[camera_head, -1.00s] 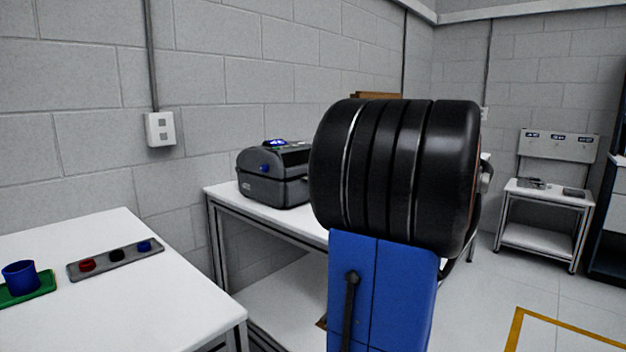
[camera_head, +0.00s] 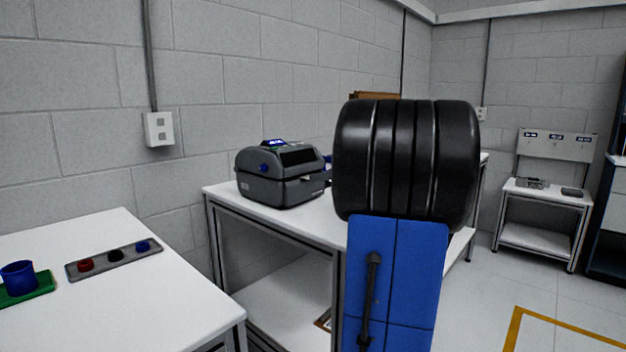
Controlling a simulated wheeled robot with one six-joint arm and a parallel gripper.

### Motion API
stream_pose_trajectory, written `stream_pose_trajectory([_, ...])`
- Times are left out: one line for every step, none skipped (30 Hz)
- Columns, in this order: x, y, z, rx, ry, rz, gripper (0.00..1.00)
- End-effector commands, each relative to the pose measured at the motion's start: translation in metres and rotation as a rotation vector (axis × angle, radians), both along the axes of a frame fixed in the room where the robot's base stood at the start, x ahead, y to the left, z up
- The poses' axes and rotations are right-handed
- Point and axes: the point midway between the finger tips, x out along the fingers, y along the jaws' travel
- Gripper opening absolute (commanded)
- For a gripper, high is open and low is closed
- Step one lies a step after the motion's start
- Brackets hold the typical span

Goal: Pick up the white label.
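I cannot make out a white label in this view. A dark grey printer (camera_head: 268,190) with a small lit display on top stands on the white table against the wall. Its right end meets a small blue and dark part beside my arm, and I cannot tell what that part is. My gripper is not seen; my large black and blue arm links fill the middle and cover the area right of the printer.
The printer's table (camera_head: 224,194) has a bare front strip. A white table (camera_head: 75,315) at the left holds a green tray (camera_head: 40,286) with a blue cup (camera_head: 18,278) and a grey strip (camera_head: 98,264) with coloured buttons. A small workbench (camera_head: 545,196) stands at the far right.

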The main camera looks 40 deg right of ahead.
Motion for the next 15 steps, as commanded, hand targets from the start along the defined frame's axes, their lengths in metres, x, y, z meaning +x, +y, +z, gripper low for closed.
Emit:
stream_pose_trajectory([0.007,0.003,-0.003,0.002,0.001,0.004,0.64])
stream_pose_trajectory([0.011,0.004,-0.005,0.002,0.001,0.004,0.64])
stream_pose_trajectory([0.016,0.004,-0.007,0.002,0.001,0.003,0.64])
stream_pose_trajectory([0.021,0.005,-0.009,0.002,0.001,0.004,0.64])
stream_pose_trajectory([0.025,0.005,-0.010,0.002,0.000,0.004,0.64])
stream_pose_trajectory([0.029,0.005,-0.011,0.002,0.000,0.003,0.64])
stream_pose_trajectory([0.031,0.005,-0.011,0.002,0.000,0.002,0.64])
stream_pose_trajectory([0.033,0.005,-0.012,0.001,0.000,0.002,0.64])
stream_pose_trajectory([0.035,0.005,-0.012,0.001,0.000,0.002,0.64])
stream_pose_trajectory([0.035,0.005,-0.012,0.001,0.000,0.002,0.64])
stream_pose_trajectory([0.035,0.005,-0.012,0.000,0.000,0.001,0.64])
stream_pose_trajectory([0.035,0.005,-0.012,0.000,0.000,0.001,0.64])
stream_pose_trajectory([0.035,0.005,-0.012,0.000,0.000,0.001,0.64])
stream_pose_trajectory([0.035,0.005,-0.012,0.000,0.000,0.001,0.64])
stream_pose_trajectory([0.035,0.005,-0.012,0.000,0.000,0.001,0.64])
